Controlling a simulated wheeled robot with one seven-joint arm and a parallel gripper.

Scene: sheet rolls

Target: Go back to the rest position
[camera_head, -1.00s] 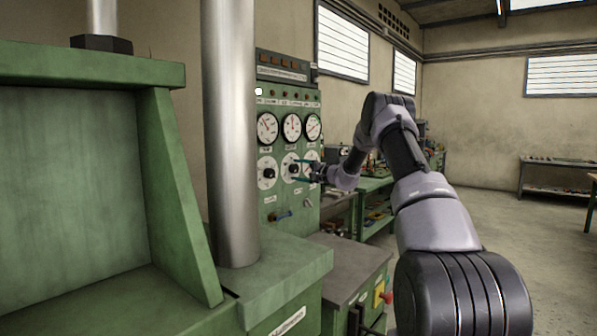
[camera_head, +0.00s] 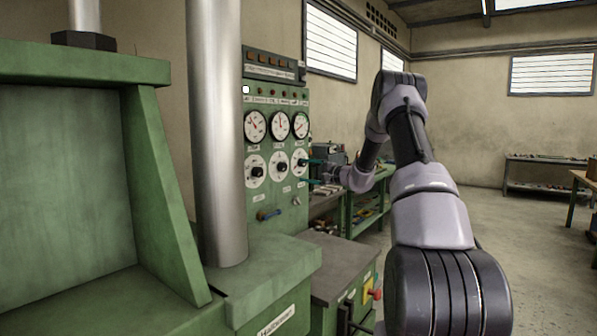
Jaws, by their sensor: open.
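My gripper (camera_head: 311,171) is at the right edge of the green control panel (camera_head: 262,215). Its two teal fingers are apart, with nothing seen between them. They point left toward the rightmost knob dial (camera_head: 299,162), and I cannot tell how far from the panel they are. My arm is bent, with its elbow raised high in the middle right of the view.
A large green machine (camera_head: 150,170) with a thick steel column (camera_head: 217,130) fills the left. A low cabinet (camera_head: 340,262) with a red knob stands below the panel. Green workbenches (camera_head: 365,215) stand behind my arm. The floor (camera_head: 510,250) at right is mostly clear.

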